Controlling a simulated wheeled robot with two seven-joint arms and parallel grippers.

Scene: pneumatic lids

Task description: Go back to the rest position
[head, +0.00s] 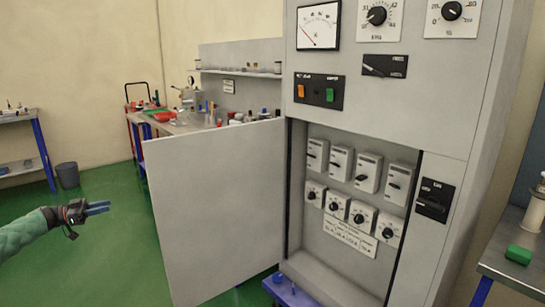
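My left gripper (98,208) shows at the left of the head view, at the end of a green-sleeved arm. It is over the green floor, to the left of the open cabinet door (215,210) and apart from it. Its two bluish fingers point right and look close together, with nothing visible between them. The angle does not show clearly whether they are shut or a little open. My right gripper is out of view.
A grey control cabinet (405,110) stands ahead with its lower compartment open, showing several switches and knobs. A cluttered bench (170,125) is behind the door. A table with a green block (518,254) is at right. Floor is clear around a bin (68,175).

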